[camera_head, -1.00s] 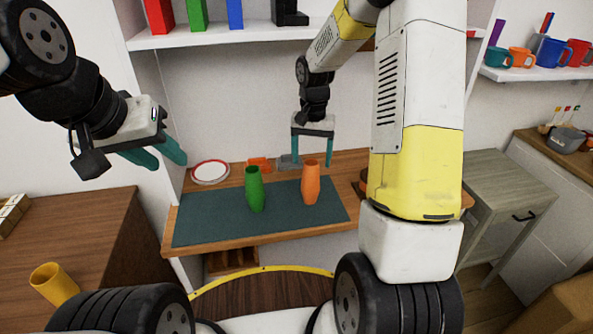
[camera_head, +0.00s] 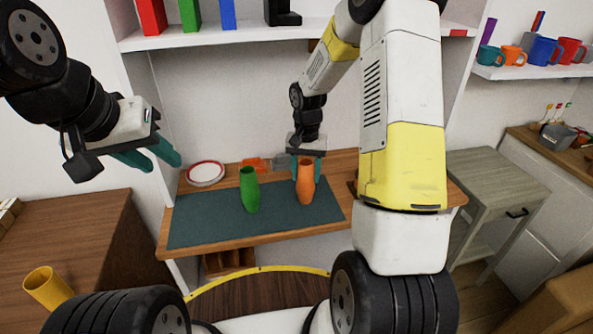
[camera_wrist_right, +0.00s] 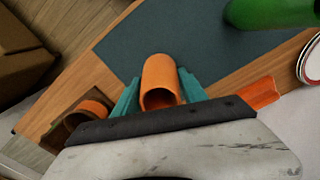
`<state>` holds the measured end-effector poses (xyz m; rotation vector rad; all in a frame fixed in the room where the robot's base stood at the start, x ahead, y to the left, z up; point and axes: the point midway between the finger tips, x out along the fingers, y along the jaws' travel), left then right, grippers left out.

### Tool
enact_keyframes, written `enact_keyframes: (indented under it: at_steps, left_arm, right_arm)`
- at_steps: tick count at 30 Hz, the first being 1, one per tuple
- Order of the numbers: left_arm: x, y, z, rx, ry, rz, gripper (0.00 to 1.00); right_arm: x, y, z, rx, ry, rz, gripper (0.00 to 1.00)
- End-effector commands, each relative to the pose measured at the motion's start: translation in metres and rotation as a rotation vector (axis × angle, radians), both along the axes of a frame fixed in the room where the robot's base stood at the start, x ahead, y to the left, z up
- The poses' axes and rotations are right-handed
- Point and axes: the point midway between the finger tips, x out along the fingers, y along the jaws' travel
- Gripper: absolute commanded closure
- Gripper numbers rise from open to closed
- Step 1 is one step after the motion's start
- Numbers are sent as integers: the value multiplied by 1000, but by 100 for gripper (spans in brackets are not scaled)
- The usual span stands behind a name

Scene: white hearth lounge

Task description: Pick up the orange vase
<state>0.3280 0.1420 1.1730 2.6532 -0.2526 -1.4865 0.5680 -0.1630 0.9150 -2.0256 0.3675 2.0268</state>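The orange vase (camera_head: 305,184) stands upright on the dark green mat (camera_head: 205,226) on the wooden desk, right of the green vase (camera_head: 250,190). My right gripper (camera_head: 307,172) is lowered at the orange vase, its teal fingers on either side of it. In the right wrist view the vase (camera_wrist_right: 162,78) lies between the two fingers (camera_wrist_right: 160,92) of the open gripper, with small gaps showing. The green vase also shows at the top right there (camera_wrist_right: 270,12). My left gripper (camera_head: 150,158) is open and empty, above and left of the desk.
A white plate with a red rim (camera_head: 206,173) and an orange object (camera_head: 252,163) lie at the desk's back. A yellow cup (camera_head: 48,287) is at lower left. Mugs (camera_head: 545,51) stand on the right shelf. The front of the mat is clear.

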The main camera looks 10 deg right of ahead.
Motion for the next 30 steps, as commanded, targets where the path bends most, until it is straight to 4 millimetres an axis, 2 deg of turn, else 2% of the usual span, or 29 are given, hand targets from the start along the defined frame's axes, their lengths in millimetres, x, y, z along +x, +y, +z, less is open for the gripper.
enact_keyframes:
  at_steps: [1,3,14,22,23,30]
  left_arm:
    - [0,0,0,0,0,0,64]
    - [0,0,0,0,0,0,64]
    - [0,0,0,0,0,0,64]
    - [0,0,0,0,0,0,64]
    - [0,0,0,0,0,0,64]
    - [0,0,0,0,0,0,64]
  right_arm:
    - [0,0,0,0,0,0,87]
    - [0,0,0,0,-1,0,100]
    - [1,0,5,0,-3,0,100]
    - [2,0,36,0,-6,-1,100]
    - [-1,0,39,0,-4,-1,100]
    - [-59,12,42,0,-1,2,100]
